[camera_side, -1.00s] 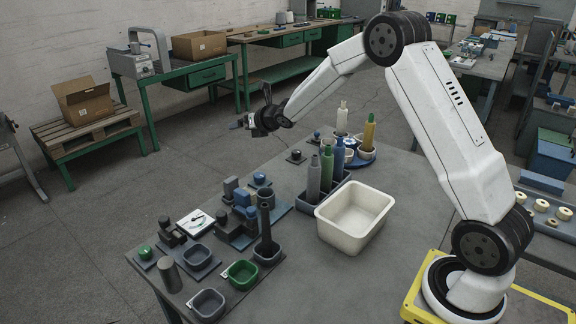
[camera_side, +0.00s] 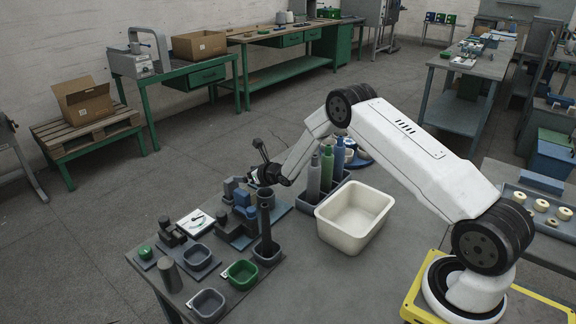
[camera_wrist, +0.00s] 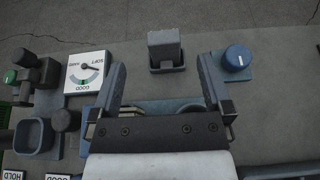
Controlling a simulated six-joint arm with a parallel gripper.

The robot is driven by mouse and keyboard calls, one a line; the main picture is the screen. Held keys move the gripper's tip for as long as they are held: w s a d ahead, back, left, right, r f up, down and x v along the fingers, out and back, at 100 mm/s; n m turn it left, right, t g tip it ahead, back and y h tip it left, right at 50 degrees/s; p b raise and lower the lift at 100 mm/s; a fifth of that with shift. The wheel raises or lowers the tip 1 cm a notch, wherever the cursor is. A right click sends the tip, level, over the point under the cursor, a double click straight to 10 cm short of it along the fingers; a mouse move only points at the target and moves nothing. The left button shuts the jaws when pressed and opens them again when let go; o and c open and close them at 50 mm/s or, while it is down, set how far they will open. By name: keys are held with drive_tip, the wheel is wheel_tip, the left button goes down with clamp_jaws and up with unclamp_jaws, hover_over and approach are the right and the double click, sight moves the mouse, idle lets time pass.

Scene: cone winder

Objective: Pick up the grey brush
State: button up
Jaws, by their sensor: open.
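A small upright grey block (camera_side: 230,187) stands in a low dark holder at the far edge of the table. It also shows in the wrist view (camera_wrist: 164,45), and I take it for the grey brush, though no bristles are visible. My gripper (camera_side: 250,178) is low over the far part of the table, close to the block. In the wrist view my two fingers (camera_wrist: 163,76) are spread apart with nothing held between them. The block appears beyond the fingertips, about midway between them.
A blue-topped round piece (camera_wrist: 237,57) stands right of the block. A dial card (camera_wrist: 87,72) lies to the left. Upright bottles (camera_side: 327,168) in a dark tray and a white tub (camera_side: 324,216) stand right of the gripper. A tall dark tube (camera_side: 265,225) stands nearer.

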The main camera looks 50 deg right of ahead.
drive_tip(key=shift+f, duration=1.65)
drive_tip(key=shift+w, duration=0.1)
drive_tip(key=shift+x, duration=1.2)
drive_tip(key=shift+f, duration=0.1)
drive_tip(key=shift+x, duration=2.5)
drive_tip(key=c, duration=1.1)
